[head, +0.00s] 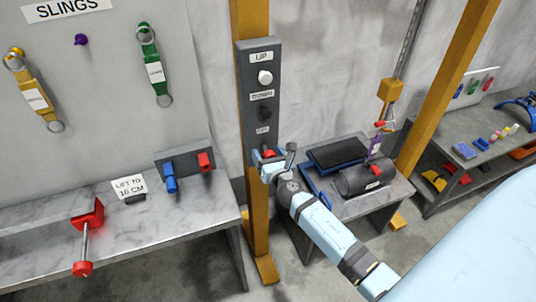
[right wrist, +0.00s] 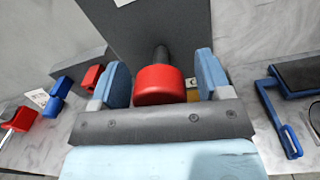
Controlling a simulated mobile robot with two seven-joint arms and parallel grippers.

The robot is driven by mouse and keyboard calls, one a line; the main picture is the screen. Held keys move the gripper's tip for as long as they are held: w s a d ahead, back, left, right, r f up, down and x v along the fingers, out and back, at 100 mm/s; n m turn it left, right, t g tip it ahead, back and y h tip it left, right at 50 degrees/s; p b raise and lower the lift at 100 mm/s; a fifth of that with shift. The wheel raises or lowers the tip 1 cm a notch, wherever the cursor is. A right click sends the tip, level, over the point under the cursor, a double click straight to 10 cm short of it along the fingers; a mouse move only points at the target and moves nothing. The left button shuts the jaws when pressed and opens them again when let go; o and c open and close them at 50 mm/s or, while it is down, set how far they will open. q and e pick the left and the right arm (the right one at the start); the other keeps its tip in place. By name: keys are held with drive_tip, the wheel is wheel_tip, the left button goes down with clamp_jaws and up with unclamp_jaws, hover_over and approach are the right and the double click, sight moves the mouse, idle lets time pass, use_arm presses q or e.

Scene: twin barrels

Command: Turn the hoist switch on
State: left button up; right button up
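The hoist control panel (head: 262,90) is a dark grey upright box on a yellow post. It has a white UP button (head: 265,77), a black DOWN button (head: 264,113), and a small label too small to read below them. A red knob, which I take as the hoist switch (head: 268,154), sits at its lower end, partly hidden by my gripper. My right gripper (head: 270,163) is at this knob. In the right wrist view the red knob (right wrist: 160,85) on its dark stem lies between the two open blue fingers, with a gap at the right finger. My left gripper is not in view.
A grey table (head: 385,192) with a dark cylinder (head: 366,178) stands right of the post, under the hoist hook (head: 380,124). A marble-topped bench (head: 170,205) with a red clamp (head: 88,225) is at left. A shelf (head: 450,150) stands at far right.

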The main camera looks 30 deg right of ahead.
drive_tip(key=c, duration=0.8)
drive_tip(key=shift+c, duration=0.2)
drive_tip(key=shift+m, duration=0.3)
drive_tip(key=m+b, duration=0.2)
drive_tip(key=m, duration=0.1)
drive_tip(key=shift+f+m, duration=0.15)
drive_tip(key=shift+m, duration=0.15)
drive_tip(key=m+b, duration=0.2)
drive_tip(key=m, duration=0.2)
drive_tip(key=shift+m, duration=0.3)
drive_tip(key=m+b, duration=0.1)
drive_tip(key=m, duration=0.4)
drive_tip(key=shift+m+b, duration=0.3)
drive_tip(key=shift+b, duration=0.05)
drive_tip(key=shift+m, duration=1.9)
drive_tip(key=shift+h, duration=0.3)
